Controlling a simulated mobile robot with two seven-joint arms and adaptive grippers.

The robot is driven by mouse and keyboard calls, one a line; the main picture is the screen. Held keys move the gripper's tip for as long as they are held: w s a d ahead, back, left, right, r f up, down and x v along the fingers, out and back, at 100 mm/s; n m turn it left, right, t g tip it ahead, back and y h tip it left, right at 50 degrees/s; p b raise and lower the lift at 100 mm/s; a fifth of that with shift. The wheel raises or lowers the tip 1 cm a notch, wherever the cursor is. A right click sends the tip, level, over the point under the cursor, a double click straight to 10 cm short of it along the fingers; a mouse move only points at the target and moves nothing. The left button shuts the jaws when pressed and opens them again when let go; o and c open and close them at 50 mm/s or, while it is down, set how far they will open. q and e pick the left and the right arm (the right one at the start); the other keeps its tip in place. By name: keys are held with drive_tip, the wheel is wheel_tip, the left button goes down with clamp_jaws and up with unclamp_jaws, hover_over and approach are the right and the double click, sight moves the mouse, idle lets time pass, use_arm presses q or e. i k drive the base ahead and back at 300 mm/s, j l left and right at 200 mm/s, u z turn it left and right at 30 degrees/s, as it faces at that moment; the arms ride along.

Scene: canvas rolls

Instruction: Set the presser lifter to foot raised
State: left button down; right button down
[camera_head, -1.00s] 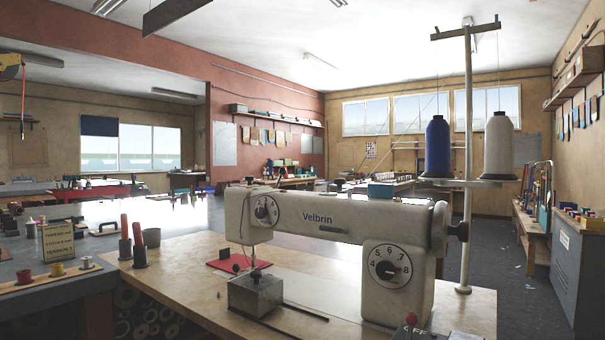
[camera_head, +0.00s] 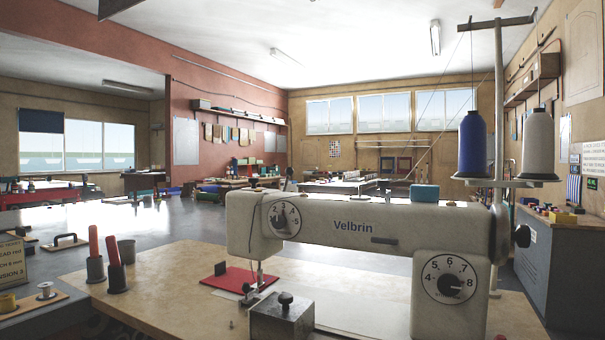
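A cream sewing machine (camera_head: 310,225) marked "Velbrin" stands on a light wooden table (camera_head: 150,290). Its head at the left end carries a small numbered dial (camera_head: 284,220), and its right pillar carries a larger dial (camera_head: 449,279). The needle and foot area (camera_head: 258,283) is under the head, above a red pad (camera_head: 235,279). A metal block with a black knob (camera_head: 283,315) stands in front of it. I cannot make out a presser lifter or its setting. Neither of my grippers is in view.
A thread stand (camera_head: 498,110) with a blue cone (camera_head: 472,145) and a white cone (camera_head: 538,145) rises behind the machine's right end. Red-handled tools in dark cups (camera_head: 115,278) stand at the left. A grey cabinet (camera_head: 560,265) is at the right. Open floor lies behind the table.

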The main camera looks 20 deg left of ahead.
sight(289, 171)
drive_tip(key=j+z, duration=0.3)
drive_tip(key=j, duration=0.25)
drive_tip(key=j+z, duration=0.3)
drive_tip(key=j, duration=0.25)
drive_tip(key=j+z, duration=0.3)
drive_tip(key=j, duration=0.25)
drive_tip(key=k+j+z, duration=0.25)
drive_tip(key=j, duration=0.25)
drive_tip(key=i+j, duration=0.05)
